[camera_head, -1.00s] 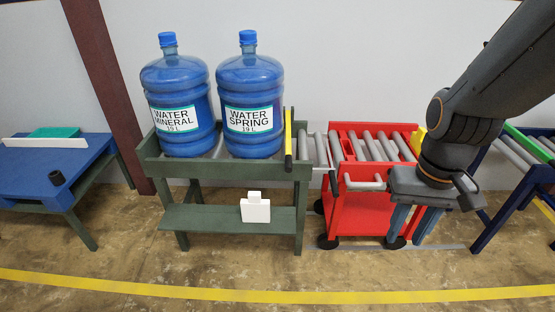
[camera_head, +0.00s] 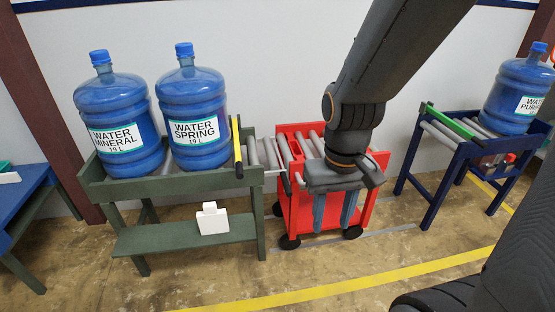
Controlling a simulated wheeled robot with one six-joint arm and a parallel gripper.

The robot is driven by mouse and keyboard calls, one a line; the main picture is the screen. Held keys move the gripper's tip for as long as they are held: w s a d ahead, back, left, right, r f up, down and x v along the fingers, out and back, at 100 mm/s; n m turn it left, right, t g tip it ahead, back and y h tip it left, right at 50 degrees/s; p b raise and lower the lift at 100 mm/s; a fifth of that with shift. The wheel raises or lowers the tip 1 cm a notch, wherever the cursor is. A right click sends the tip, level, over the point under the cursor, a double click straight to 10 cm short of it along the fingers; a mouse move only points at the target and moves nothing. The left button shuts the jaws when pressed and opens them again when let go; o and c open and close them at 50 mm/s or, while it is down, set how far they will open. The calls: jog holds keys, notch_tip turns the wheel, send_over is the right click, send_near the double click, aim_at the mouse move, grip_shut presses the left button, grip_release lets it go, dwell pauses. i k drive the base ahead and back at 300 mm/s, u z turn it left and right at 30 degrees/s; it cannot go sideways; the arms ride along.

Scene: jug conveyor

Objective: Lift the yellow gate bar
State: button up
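The yellow gate bar (camera_head: 236,140) stands at the right end of the green conveyor table (camera_head: 185,184), with a black lower end. It is just right of the second blue jug. My gripper (camera_head: 334,215) hangs in front of the red cart, to the right of the bar and well apart from it. Its two blue-grey fingers point down with a gap between them, and nothing shows in the gap but the red cart behind. The gripper hides part of the red cart.
Two blue water jugs, Mineral (camera_head: 118,120) and Spring (camera_head: 193,110), stand on the green table. A red roller cart (camera_head: 294,205) adjoins it. A blue roller table (camera_head: 445,165) at right has a green bar (camera_head: 450,121) and a third jug (camera_head: 518,92). A white block (camera_head: 212,219) sits on the lower shelf.

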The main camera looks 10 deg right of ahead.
aim_at(238, 165)
jog(key=u, duration=0.1)
jog(key=i, duration=1)
